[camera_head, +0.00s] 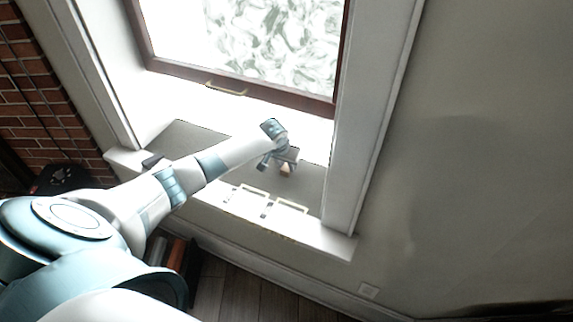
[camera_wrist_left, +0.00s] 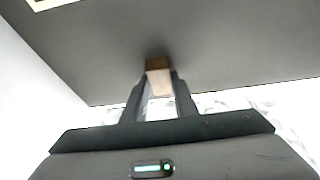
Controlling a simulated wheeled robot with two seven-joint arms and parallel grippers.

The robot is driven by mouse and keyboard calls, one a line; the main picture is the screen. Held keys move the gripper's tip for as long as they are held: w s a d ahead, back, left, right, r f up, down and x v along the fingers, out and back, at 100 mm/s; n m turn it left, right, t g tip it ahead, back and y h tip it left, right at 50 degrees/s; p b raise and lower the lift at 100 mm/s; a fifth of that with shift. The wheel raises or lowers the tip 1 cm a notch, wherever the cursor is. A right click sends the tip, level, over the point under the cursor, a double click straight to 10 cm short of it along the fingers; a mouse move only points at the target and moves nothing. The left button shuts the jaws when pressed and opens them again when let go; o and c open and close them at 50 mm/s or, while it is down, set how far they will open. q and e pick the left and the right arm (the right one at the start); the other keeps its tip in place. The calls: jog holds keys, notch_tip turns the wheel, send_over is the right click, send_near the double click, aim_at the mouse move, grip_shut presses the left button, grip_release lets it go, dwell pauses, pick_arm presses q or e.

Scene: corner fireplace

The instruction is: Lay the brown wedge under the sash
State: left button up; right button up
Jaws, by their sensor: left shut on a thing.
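The brown wedge (camera_wrist_left: 158,64) is between the fingertips of my left gripper (camera_wrist_left: 158,85) in the left wrist view, with a lighter face towards the camera. In the head view my left gripper (camera_head: 288,168) is over the right part of the grey sill, on the room side of the window. A small brownish bit of the wedge (camera_head: 286,168) shows there. The window sash (camera_head: 180,71) has a dark red-brown frame, and its bottom rail lies farther back than the gripper. The wedge is apart from the sash. My right gripper is not in view.
The grey sill (camera_head: 312,185) is mostly bare. Two pale handle-like outlines (camera_head: 290,205) lie along its front edge. A small dark object (camera_head: 151,161) sits at its left end. A brass handle (camera_head: 225,89) is on the sash rail. White window jambs (camera_head: 352,150) bound the right side.

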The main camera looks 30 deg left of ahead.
pick_arm(q)
jog(key=shift+f, duration=0.1)
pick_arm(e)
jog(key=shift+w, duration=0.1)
pick_arm(q)
jog(key=o, duration=1.1)
jog(key=v, duration=1.2)
jog(key=shift+b, duration=0.45)
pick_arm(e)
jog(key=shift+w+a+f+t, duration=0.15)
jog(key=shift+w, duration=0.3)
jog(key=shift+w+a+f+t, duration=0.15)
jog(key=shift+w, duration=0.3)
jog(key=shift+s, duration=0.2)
